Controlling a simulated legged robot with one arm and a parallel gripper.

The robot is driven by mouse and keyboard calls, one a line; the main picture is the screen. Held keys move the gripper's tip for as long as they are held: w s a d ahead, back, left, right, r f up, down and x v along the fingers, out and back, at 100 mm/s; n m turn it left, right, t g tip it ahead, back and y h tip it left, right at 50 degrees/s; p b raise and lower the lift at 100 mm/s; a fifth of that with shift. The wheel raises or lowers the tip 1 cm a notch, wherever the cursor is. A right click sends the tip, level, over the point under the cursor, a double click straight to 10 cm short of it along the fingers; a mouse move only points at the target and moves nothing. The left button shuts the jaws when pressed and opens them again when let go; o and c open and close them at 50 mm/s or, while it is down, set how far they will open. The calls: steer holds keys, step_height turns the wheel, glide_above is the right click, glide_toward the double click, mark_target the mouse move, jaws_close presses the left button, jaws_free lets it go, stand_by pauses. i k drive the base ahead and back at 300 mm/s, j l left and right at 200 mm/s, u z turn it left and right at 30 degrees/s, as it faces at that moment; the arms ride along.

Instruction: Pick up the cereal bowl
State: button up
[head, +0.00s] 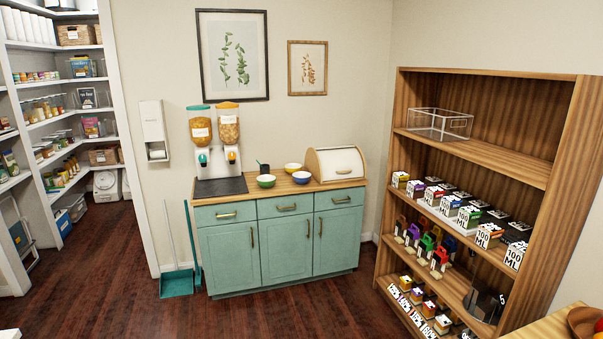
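Three small bowls stand on the wooden top of the teal cabinet (283,237). A green bowl (266,182) is at the front left, a blue bowl (301,178) at the front right, and a yellow bowl (293,167) behind them. They sit between the cereal dispenser (214,150) and the bread box (336,164). I cannot tell which one is the cereal bowl, and their insides are too small to make out. My gripper is not in view.
A wooden shelf unit (487,160) with several boxes stands at the right. A dustpan (177,283) and broom lean left of the cabinet. A pantry (60,120) opens at the left. A wooden table corner (555,328) juts in at the lower right. The floor before the cabinet is clear.

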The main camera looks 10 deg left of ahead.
mark_target(293, 170)
steer(key=i+j+u, duration=0.55)
steer(key=i+u, duration=0.15)
steer(key=i, duration=0.15)
steer(key=i+j+u, duration=0.1)
steer(key=i+u, duration=0.25)
steer(key=i+j+z, duration=0.1)
steer(key=i, duration=0.35)
steer(key=i+j+z, duration=0.15)
steer(key=i, duration=0.35)
steer(key=i+j+z, duration=0.1)
steer(key=i, duration=0.35)
steer(key=i+j+z, duration=0.15)
steer(key=i, duration=0.3)
steer(key=i+j+z, duration=0.25)
steer(key=z, duration=0.15)
steer(key=i+j+z, duration=0.6)
steer(key=j+z, duration=0.15)
steer(key=i+j+z, duration=0.15)
steer(key=j+z, duration=0.25)
steer(key=i+j+z, duration=0.1)
steer(key=j+z, duration=0.3)
steer(key=j, duration=0.15)
